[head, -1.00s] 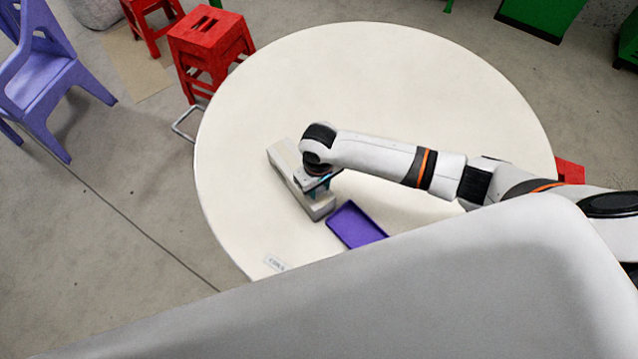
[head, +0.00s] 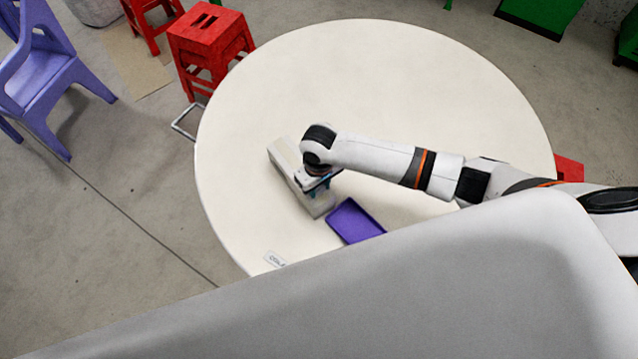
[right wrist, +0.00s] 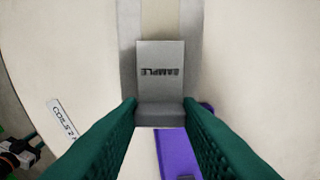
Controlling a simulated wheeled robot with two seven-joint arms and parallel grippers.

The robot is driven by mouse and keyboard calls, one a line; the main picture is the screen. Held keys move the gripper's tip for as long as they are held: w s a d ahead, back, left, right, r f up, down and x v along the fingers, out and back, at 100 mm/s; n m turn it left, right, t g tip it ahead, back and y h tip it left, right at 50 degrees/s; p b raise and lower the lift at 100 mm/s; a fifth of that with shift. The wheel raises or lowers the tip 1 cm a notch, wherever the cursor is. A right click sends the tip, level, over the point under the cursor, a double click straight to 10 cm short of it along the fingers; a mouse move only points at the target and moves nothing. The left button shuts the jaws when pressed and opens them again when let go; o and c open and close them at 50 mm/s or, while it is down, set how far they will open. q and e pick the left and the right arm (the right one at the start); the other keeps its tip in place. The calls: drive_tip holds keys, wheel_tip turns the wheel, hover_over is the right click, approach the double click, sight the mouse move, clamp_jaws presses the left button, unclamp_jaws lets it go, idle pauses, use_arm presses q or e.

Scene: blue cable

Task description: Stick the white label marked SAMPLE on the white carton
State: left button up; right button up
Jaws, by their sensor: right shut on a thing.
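The white carton (head: 283,155) lies slantwise on the table, left of centre; part of its top, with a tan strip (right wrist: 160,15), shows in the right wrist view. My right gripper (head: 320,184) is over the carton's near half. In the right wrist view its green fingers (right wrist: 161,106) are shut on the SAMPLE label (right wrist: 160,58), whose lettering looks upside down. The label is in front of the carton's top, its near part bent; I cannot tell whether it touches. A dark part at the lower left edge (right wrist: 17,155) may be my left gripper; its jaws are unclear.
A purple tray (head: 354,223) is beside the carton's near end. Another label, reading COILS (right wrist: 62,118), lies near the round table's (head: 400,80) front edge. The back of the table is clear. Red stools (head: 210,40) and a purple chair (head: 50,80) stand beyond.

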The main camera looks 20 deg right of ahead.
drive_tip(key=shift+f, duration=0.5)
idle(0.6)
drive_tip(key=o, duration=1.2)
drive_tip(key=shift+c, duration=0.2)
drive_tip(key=shift+r, duration=0.15)
wheel_tip(320, 180, up, 4)
drive_tip(key=p, duration=0.5)
drive_tip(key=shift+r+p, duration=0.25)
drive_tip(key=shift+p, duration=0.05)
drive_tip(key=shift+r, duration=0.2)
drive_tip(key=shift+r+p, duration=0.3)
drive_tip(key=shift+r, duration=0.65)
